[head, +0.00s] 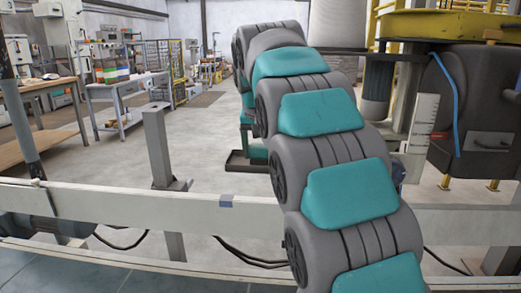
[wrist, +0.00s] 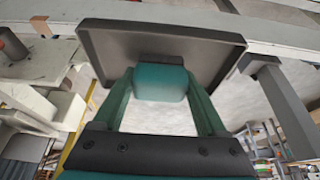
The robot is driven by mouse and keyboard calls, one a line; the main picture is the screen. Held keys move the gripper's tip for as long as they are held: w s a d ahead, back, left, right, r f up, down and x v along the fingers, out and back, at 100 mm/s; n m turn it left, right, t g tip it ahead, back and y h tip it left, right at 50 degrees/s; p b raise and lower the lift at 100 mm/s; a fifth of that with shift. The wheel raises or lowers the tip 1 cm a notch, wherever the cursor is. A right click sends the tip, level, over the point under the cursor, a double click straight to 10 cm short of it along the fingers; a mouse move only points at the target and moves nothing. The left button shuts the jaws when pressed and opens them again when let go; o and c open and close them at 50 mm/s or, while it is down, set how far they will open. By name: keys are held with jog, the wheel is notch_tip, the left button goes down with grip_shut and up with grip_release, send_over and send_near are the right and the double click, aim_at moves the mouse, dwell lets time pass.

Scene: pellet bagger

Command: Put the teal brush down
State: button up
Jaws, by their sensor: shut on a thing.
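The teal brush (wrist: 160,84) shows in the wrist view as a teal block with a dark strip along its upper side. My gripper (wrist: 160,76) is shut on it, with a green finger at each side. Behind the brush is a dark, shallow tray (wrist: 105,45) with a raised rim. Whether the brush touches the tray cannot be told. In the head view my gripper (head: 246,135) is at the far end of my grey and teal arm, just above the dark tray (head: 238,166). The arm hides much of the gripper and the tray's right part.
A pale rail (head: 120,202) crosses the head view, with a grey post (head: 160,145) left of the tray. Workbenches (head: 128,92) stand at the back left. A dark machine housing (head: 475,115) is at the right. Bare floor lies between rail and benches.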

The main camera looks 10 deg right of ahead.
jog(key=o, duration=1.1)
jog(key=shift+f, duration=0.1)
jog(key=shift+v, duration=3.85)
jog(key=s+f+n+g, duration=0.1)
jog(key=s+f+g, duration=0.1)
jog(key=s+f, duration=0.8)
jog(key=s+f+n+g+y, duration=0.1)
jog(key=s+f+g, duration=0.1)
jog(key=s+f, duration=0.8)
jog(key=s+d+f+n+g, duration=0.1)
jog(key=s+f+g, duration=0.1)
jog(key=s+f, duration=0.9)
jog(key=shift+s+f+n, duration=0.1)
jog(key=shift+s+n, duration=0.2)
jog(key=shift+s, duration=4.55)
